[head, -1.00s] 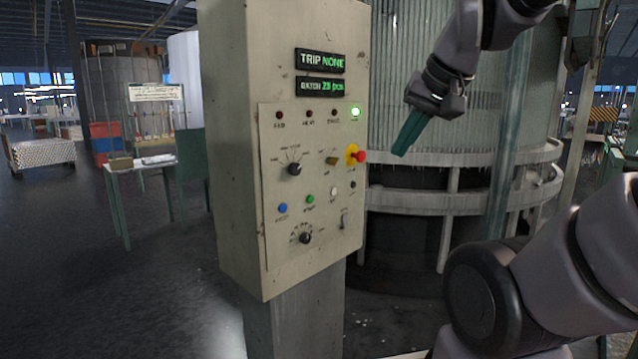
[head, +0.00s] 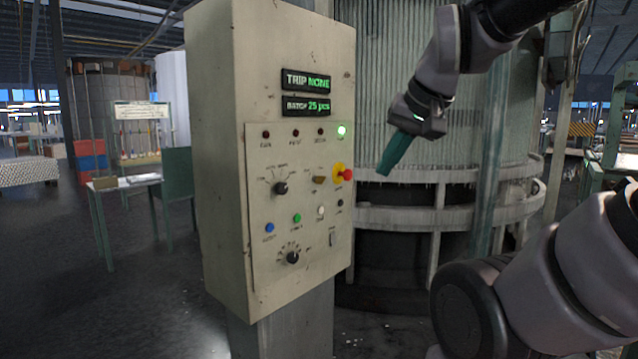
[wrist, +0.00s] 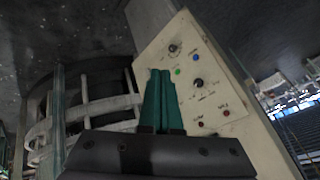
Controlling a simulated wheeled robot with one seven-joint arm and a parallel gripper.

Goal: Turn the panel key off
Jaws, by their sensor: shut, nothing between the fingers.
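The grey control panel (head: 262,225) faces me at a slant in the head view. A small brass-coloured piece (head: 319,180), which looks like the panel key, sits in its middle, left of a red button on a yellow base (head: 344,174). Its exact turn angle is too small to read. My gripper (head: 383,172) has green fingers, pressed together and empty, pointing down to the right of the panel, apart from it. In the wrist view the shut fingers (wrist: 160,75) hide part of the panel face (wrist: 216,72); I cannot make out the key there.
The panel also carries black knobs (head: 281,188), blue and green buttons, lamps with one lit green (head: 342,131), and a display reading TRIP NONE (head: 306,81). A large ribbed tank with a railing (head: 450,215) stands behind my gripper. Open floor (head: 120,300) lies left.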

